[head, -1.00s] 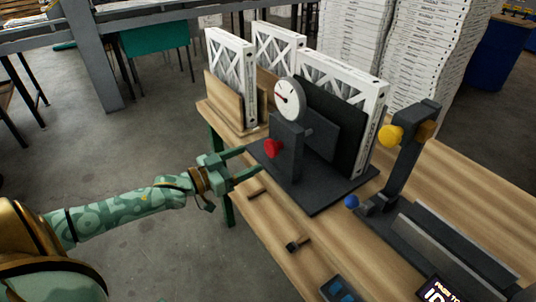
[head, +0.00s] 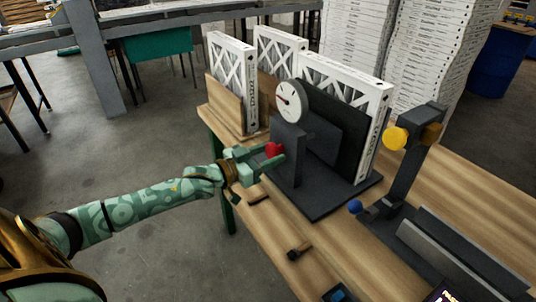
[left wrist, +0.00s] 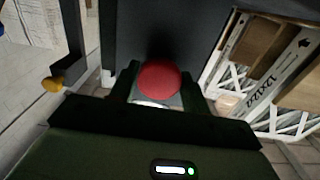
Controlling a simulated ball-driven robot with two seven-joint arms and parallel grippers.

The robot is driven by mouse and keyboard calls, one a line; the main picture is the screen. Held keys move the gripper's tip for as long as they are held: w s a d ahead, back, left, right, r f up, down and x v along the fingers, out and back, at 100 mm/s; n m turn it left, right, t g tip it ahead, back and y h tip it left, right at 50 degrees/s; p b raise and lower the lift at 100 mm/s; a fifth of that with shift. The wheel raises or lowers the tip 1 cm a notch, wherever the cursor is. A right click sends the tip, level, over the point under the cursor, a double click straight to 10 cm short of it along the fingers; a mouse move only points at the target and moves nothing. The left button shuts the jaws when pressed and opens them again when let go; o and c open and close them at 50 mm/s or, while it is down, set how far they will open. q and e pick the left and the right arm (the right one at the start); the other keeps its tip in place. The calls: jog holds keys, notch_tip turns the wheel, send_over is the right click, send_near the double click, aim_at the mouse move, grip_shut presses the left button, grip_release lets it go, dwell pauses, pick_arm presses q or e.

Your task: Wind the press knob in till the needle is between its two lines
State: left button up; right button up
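The red press knob (head: 273,149) sticks out of the dark press (head: 288,150) on the table. My left gripper (head: 274,152) has its two fingers on either side of the knob, apart, and does not look shut on it. In the left wrist view the round knob (left wrist: 158,80) sits between the fingertips; whether they touch it I cannot tell. The white round gauge (head: 289,101) stands on top of the press. Its red needle points up and left; its two lines are too small to make out. My right gripper is not in view.
A white boxed filter (head: 378,120) stands against the press plate, with more in a wooden holder (head: 226,105) behind. A dark stand with a yellow knob (head: 395,138) and a blue ball (head: 355,207) is at right. A small dark tool (head: 299,250) lies on the front table.

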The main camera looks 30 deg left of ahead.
pick_arm(q)
jog(key=shift+m, duration=0.3)
jog(key=shift+r+m+p, duration=0.1)
jog(key=shift+m+p, duration=0.5)
jog(key=shift+p, duration=0.05)
jog(key=shift+m+p, duration=0.7)
jog(key=shift+m, duration=0.5)
jog(key=m+p, duration=0.1)
jog(key=m, duration=0.1)
jog(key=shift+a+m, duration=0.1)
jog(key=shift+m, duration=0.2)
jog(key=shift+m+p, duration=0.3)
jog(key=shift+m, duration=1.3)
jog(key=o, duration=1)
